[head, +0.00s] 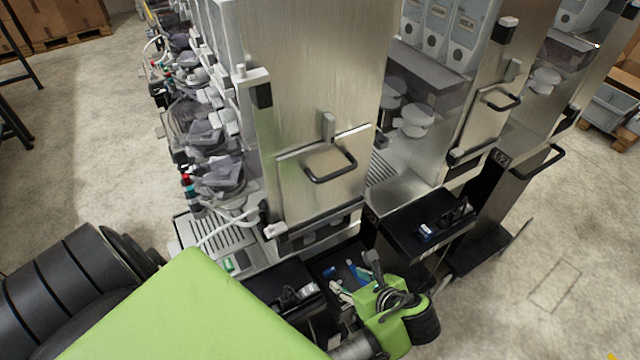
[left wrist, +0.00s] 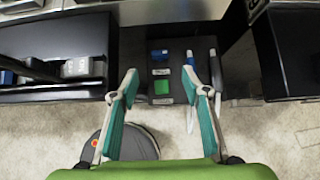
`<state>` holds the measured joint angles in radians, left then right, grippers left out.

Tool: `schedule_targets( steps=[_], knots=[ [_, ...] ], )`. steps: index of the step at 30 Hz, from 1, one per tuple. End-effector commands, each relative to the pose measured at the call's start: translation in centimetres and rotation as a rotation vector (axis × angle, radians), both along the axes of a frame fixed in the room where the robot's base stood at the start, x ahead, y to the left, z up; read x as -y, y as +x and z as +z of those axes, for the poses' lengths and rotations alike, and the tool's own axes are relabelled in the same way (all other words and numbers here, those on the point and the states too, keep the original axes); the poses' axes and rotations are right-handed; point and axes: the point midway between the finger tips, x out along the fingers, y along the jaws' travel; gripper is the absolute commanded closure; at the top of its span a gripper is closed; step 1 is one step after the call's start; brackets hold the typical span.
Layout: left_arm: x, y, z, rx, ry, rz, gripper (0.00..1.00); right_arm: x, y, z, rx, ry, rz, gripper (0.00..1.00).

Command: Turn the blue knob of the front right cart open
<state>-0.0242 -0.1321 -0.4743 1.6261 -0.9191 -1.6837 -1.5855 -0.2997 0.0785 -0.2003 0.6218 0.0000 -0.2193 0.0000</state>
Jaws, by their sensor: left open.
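The cart nearest me has a steel front with a black handle (head: 330,163). Low on it, in the head view, are small blue parts (head: 330,271) beside my gripper. I cannot tell which blue part is the knob. My left gripper (left wrist: 173,73) is open, its teal-lined fingers spread over the panel with nothing seen between them held. It also shows in the head view (head: 352,282). My right gripper is not in view.
Black trays flank the panel; the right one (head: 418,240) holds small blue and dark items. A grilled drip tray (head: 205,240) is on the cart's left side. More carts stand behind and to the right. The concrete floor (head: 70,150) at left is clear.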

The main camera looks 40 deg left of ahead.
Motion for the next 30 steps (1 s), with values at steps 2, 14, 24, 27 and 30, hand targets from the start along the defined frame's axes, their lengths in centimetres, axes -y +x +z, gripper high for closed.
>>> schedule_targets(
  steps=[2,14,24,27,30],
  knots=[
    [-0.2,0.0,-0.2,-0.007,0.004,0.000,0.57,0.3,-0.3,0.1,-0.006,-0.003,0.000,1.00],
    [-5.1,1.9,-5.4,-0.007,0.006,0.001,0.57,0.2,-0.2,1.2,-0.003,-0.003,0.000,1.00],
    [-8.3,3.4,-9.1,-0.004,0.004,0.001,0.57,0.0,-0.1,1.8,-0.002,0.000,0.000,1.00],
    [-8.6,3.5,-9.6,-0.004,0.003,0.001,0.57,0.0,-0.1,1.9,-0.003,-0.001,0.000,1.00],
    [-8.8,3.5,-9.8,-0.005,0.002,0.001,0.57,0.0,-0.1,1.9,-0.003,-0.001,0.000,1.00]
  ],
)
